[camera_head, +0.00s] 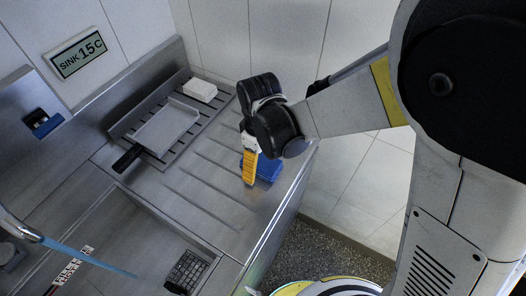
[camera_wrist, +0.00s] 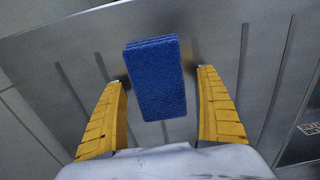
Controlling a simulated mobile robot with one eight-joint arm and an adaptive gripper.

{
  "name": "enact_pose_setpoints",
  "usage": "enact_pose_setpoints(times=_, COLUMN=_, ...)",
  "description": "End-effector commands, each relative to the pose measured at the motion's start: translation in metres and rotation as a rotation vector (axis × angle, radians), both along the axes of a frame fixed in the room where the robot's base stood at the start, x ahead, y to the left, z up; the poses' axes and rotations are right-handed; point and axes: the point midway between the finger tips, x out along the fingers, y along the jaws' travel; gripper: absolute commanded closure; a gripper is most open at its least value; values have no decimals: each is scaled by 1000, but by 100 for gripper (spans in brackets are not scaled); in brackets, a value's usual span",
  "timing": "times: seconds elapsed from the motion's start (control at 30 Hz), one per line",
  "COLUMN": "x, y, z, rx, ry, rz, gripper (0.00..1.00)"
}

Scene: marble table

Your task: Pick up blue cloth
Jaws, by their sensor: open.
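The blue cloth (camera_head: 267,168) lies on the metal drainboard close to its right edge. In the wrist view the blue cloth (camera_wrist: 155,80) is a thick, rough-textured folded block, seen ahead and between my fingers. My gripper (camera_head: 249,180) is over the drainboard and hides part of the cloth in the head view. In the wrist view my gripper (camera_wrist: 162,75) has its two yellow fingers spread wide, one to each side of the cloth. Gaps show between the fingers and the cloth. I cannot tell the exact height of the fingertips above the surface.
A grey tray with a black handle (camera_head: 165,128) and a white block (camera_head: 200,90) lie on a slatted rack on the drainboard. A blue item (camera_head: 43,124) is at the left wall. A dark grid (camera_head: 187,271) is at the front. The drainboard's middle (camera_head: 195,180) is clear.

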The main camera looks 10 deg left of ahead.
Motion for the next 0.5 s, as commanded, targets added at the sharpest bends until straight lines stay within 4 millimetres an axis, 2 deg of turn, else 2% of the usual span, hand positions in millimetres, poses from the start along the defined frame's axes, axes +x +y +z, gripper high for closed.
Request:
enact_pose_setpoints(times=0.03, x=0, y=0, z=0, rx=0, ry=0, rz=0, gripper=21)
enact_pose_setpoints(times=0.2, x=0, y=0, z=1, rx=0, ry=0, rz=0, gripper=72)
enact_pose_setpoints(times=0.5, x=0, y=0, z=2, rx=0, ry=0, rz=0, gripper=72)
